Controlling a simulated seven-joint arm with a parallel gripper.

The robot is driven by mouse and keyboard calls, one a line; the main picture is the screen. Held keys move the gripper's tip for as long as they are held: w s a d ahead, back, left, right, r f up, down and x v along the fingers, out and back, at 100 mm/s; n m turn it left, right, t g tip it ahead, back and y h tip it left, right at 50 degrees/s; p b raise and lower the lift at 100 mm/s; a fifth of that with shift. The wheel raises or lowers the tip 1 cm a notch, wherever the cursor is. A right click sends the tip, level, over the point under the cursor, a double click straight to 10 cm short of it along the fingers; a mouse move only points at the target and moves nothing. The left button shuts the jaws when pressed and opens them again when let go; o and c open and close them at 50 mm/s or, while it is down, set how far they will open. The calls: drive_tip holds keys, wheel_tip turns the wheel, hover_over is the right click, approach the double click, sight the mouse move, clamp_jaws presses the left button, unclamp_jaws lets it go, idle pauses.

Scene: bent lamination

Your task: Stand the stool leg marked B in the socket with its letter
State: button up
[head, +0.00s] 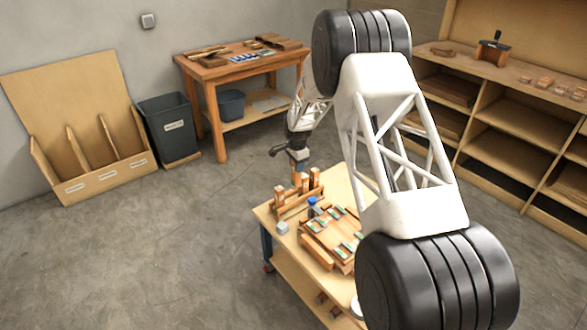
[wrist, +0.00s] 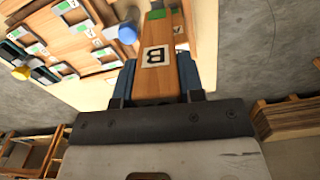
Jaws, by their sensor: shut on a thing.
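My gripper (wrist: 157,72) is shut on a wooden leg (wrist: 155,88) marked with a black B on a pale label, with a blue finger on each side. The leg's far end has a green patch. In the head view my gripper (head: 299,160) is above a wooden rack (head: 290,206) with upright legs at the back of the workbench. The held leg cannot be told apart clearly there. The board (head: 318,252) with green-and-white lettered places lies in front of the rack; it also shows at upper left in the wrist view (wrist: 82,42). Its letters are too small to read surely.
A blue-capped container (head: 312,203) stands between rack and board. A blue cylinder (wrist: 126,33) is close left of the held leg. My arm hides the bench's right part.

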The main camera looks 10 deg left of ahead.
drive_tip(key=s+d+r+n, duration=0.2)
drive_tip(key=d+r+n, duration=0.15)
drive_tip(key=d, duration=1.15)
drive_tip(key=s+d+r+n, duration=0.1)
drive_tip(key=d+r+n, duration=0.25)
drive_tip(key=d, duration=1.05)
drive_tip(key=s+a+f+m, duration=0.2)
drive_tip(key=s+m, duration=0.5)
drive_tip(key=m, duration=0.1)
drive_tip(key=s+a+f+m, duration=0.3)
drive_tip(key=s+m, duration=0.4)
drive_tip(key=s, duration=0.1)
drive_tip(key=s+a+f+m, duration=0.2)
drive_tip(key=s+a+m, duration=0.1)
drive_tip(key=s+m, duration=0.4)
drive_tip(key=shift+s+f+m, duration=0.15)
drive_tip(key=shift+s+m, duration=0.15)
drive_tip(key=shift+m, duration=0.5)
drive_tip(key=shift+f, duration=2.95)
